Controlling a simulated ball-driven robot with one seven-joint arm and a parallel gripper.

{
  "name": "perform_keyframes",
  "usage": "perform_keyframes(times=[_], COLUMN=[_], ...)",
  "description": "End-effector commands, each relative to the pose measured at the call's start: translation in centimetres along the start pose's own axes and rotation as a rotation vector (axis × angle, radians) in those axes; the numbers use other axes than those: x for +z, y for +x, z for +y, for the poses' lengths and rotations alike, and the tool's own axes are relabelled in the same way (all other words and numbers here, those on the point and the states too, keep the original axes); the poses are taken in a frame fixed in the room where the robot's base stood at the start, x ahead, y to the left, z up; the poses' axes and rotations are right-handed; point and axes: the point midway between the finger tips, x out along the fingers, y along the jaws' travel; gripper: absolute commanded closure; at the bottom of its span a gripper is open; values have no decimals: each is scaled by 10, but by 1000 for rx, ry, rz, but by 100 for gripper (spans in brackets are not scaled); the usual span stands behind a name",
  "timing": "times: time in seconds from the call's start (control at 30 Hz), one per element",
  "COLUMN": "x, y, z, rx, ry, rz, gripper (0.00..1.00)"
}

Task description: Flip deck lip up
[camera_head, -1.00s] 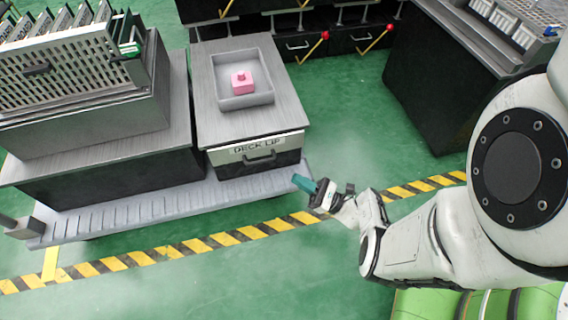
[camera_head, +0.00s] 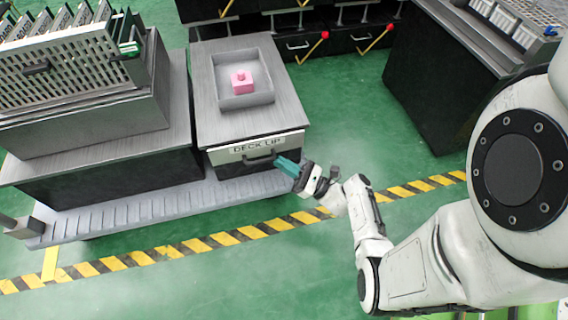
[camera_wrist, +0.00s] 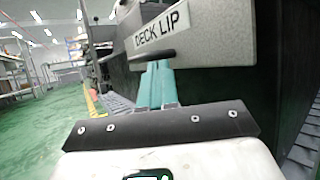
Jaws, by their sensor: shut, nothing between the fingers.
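The deck lip panel (camera_head: 237,153) is a pale hinged plate labelled "DECK LIP" on the front of the grey cabinet. It hangs down and carries a dark bar handle (camera_head: 259,160). In the wrist view the label (camera_wrist: 162,28) and the handle (camera_wrist: 152,56) are close ahead. My gripper (camera_head: 281,162) has teal fingers, shut and empty. It is just right of the handle in the head view; in the wrist view the fingertips (camera_wrist: 156,66) appear just below the handle. I cannot tell whether they touch it.
A tray (camera_head: 243,101) with a pink block (camera_head: 242,82) sits on the cabinet top. A ribbed grey ledge (camera_head: 130,207) runs along the floor below. A slotted rack (camera_head: 70,65) stands left. Green floor (camera_head: 370,110) is open to the right.

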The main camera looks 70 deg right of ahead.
Motion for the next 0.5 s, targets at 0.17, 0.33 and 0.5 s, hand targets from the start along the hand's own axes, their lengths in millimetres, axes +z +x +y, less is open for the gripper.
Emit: perform_keyframes(times=[0.17, 0.33, 0.5], x=[1, 16, 37], y=[0, 8, 19], z=[0, 1, 0], rx=[1, 3, 4], ry=[0, 1, 0], rz=[0, 0, -1], gripper=[100, 100, 100])
